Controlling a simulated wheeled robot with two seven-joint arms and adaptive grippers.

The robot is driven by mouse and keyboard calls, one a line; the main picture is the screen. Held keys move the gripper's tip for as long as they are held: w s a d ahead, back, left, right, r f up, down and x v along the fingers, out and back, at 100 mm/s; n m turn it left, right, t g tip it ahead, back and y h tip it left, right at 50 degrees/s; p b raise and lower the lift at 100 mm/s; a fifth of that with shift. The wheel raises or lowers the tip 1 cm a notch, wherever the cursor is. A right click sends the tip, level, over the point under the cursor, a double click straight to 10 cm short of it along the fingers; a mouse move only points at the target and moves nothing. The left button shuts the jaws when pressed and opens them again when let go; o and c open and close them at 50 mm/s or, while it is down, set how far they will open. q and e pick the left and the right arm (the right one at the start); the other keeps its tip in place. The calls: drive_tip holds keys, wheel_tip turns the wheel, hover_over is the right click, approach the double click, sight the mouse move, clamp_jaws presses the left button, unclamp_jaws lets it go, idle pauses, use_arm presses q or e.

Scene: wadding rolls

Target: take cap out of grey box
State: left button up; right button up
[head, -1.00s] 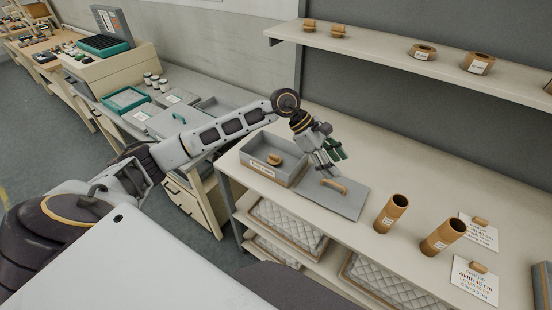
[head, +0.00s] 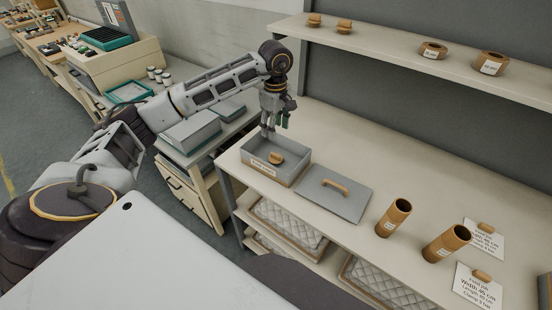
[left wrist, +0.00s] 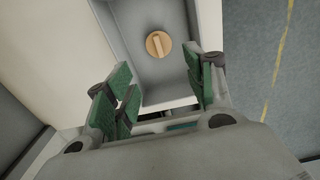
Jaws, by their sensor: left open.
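The grey box (head: 291,178) stands open on the bench with a label on its front. The cap (head: 276,158), round and wooden with a raised bar handle, lies inside it. The cap also shows in the left wrist view (left wrist: 158,44) on the box floor (left wrist: 140,20), beyond my fingers. My left gripper (head: 274,127) points down over the back part of the box, above the cap and apart from it. Its green-padded fingers (left wrist: 163,95) are spread and empty. My right gripper is not in view.
A grey lid (head: 345,204) with a wooden handle lies right of the box. A shelf (head: 390,58) with rolls and caps runs above the bench. The bench behind the lid is clear.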

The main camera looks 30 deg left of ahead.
sight(277, 155)
use_arm(q)
drive_tip(key=shift+f+p, duration=0.65)
drive_tip(key=shift+f, duration=3.7)
drive_tip(key=shift+w+d+f+p, duration=0.15)
drive_tip(key=shift+f+p, duration=0.2)
drive_tip(key=shift+f, duration=0.3)
drive_tip(key=shift+s+d+f+p, duration=0.15)
drive_tip(key=shift+f+p, duration=0.15)
drive_tip(key=shift+f, duration=0.3)
drive_tip(key=shift+w+f, duration=0.15)
drive_tip(key=shift+f, duration=1.15)
drive_tip(key=c, duration=0.4)
